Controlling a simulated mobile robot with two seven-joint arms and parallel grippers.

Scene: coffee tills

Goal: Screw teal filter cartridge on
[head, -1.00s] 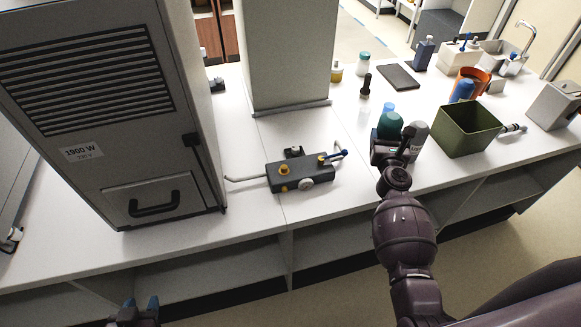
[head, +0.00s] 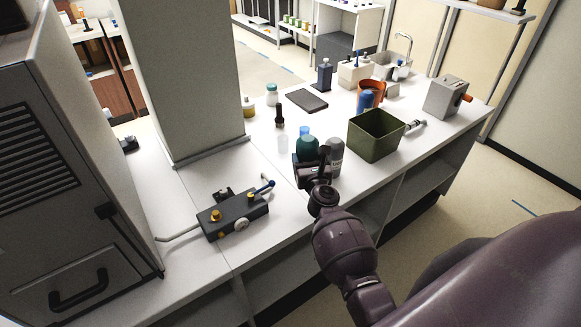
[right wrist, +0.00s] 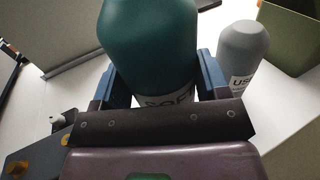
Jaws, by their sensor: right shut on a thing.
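The teal filter cartridge (head: 306,145) is upright at the front of the counter. My right gripper (head: 312,168) is shut on it. In the right wrist view the teal cartridge (right wrist: 150,40) fills the space between the two blue fingers (right wrist: 160,85), with its label partly hidden behind the gripper. I cannot tell whether its base touches the counter. A grey cartridge (head: 336,156) with a partly visible label stands close beside the right finger. A black block (head: 232,213) with yellow fittings, a blue lever and a pipe lies to the left. My left gripper is out of view.
A green bin (head: 376,136) stands right of the cartridges. Behind are a clear cup (head: 283,145), a dark-handled tool (head: 279,114) and a dark slab (head: 307,99). A grey pillar (head: 185,80) and large cabinet (head: 60,180) bound the left. Counter between block and cartridge is clear.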

